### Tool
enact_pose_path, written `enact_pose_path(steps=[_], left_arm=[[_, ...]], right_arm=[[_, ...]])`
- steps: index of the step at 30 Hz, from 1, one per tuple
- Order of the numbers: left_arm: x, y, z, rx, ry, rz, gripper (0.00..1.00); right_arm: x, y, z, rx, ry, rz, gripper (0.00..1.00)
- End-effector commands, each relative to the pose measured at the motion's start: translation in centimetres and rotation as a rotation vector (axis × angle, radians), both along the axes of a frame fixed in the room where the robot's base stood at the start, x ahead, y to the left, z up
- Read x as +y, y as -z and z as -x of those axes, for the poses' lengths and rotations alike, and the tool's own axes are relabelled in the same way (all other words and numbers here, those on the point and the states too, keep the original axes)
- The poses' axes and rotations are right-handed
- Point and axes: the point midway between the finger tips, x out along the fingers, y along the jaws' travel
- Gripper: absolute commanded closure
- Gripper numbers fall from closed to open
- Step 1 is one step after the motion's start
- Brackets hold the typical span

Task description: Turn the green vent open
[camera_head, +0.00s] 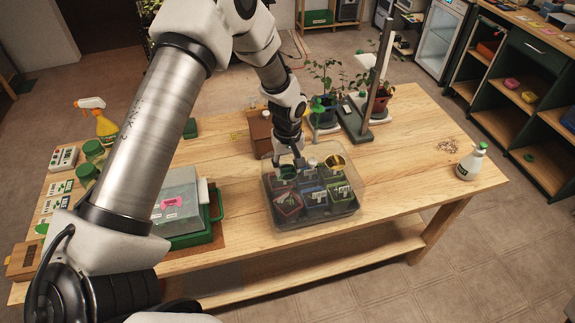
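A clear plastic box (349,209) with several small pots of seedlings inside stands at the middle of the table. A round dark green piece (287,172), likely the green vent, shows at the box's far left part, just below my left gripper. My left gripper (287,164) points down there with its fingers apart, close above or around the green piece; I cannot tell whether they touch it. My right gripper is not in view.
A clear cover over a green tray (217,212) stands left of the box. A brown wooden box (259,131) and potted plants (326,112) stand behind.

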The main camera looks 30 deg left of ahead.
Motion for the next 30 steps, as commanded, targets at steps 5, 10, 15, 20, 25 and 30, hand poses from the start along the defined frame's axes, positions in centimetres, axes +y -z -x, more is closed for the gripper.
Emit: enact_pose_path(steps=[5, 10, 15, 20, 25, 30], left_arm=[[0.0, 0.0, 0.0, 0.0, 0.0, 0.0, 0.4], [0.0, -0.2, 0.0, -0.001, 0.0, 0.001, 0.4], [0.0, -2.4, -0.1, -0.005, 0.0, 0.0, 0.4], [0.0, -6.5, -0.1, -0.006, 0.0, 0.001, 0.4], [0.0, -10.3, -0.1, -0.003, 0.001, 0.0, 0.4], [0.0, -11.9, 0.0, -0.001, 0.0, -0.001, 0.4]], right_arm=[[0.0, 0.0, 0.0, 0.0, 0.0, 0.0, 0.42], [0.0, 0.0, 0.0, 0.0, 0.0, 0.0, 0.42], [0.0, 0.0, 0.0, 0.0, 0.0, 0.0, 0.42], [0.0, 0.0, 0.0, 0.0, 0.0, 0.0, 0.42], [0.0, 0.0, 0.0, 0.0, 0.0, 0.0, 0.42], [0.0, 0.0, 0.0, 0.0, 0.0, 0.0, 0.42]])
